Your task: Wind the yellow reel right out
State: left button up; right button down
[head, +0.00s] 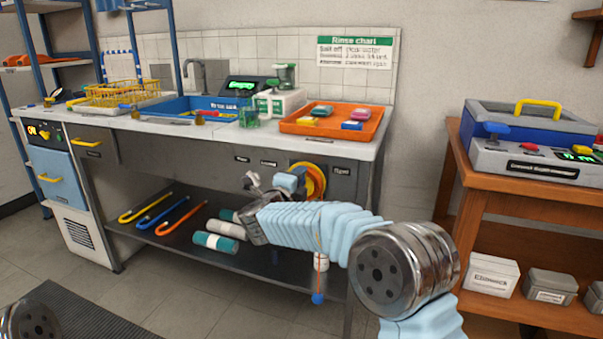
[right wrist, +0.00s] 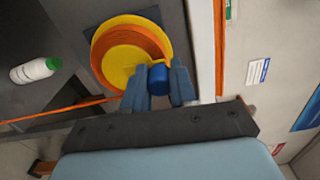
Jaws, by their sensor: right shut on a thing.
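The yellow reel (head: 317,181) is a yellow and orange disc on the front of the bench, partly hidden by my right arm in the head view. It shows fully in the right wrist view (right wrist: 118,66), with a blue crank knob (right wrist: 158,80) at its edge. My right gripper (right wrist: 160,88) is shut on that knob, its fingers on either side. An orange cord (right wrist: 60,112) runs from the reel. In the head view it hangs down, with a blue ball (head: 318,298) at its lower end. My left gripper is out of view.
The bench top holds an orange tray (head: 300,128) of coloured blocks, a blue sink tub (head: 185,105) and a yellow rack (head: 120,95). Hooked canes and rolls (head: 214,242) lie on the shelf below. A wooden stand (head: 465,215) with a blue case is at the right.

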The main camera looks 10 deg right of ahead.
jog(key=shift+w+a+n+p, duration=0.1)
jog(key=shift+a+n+p, duration=0.15)
jog(key=shift+n, duration=0.25)
jog(key=c, duration=0.9)
grip_release()
jog(key=b+v, duration=0.1)
jog(key=v, duration=1.2)
jog(key=shift+s+a+b, duration=0.25)
jog(key=shift+s+b, duration=0.05)
jog(key=shift+b, duration=0.05)
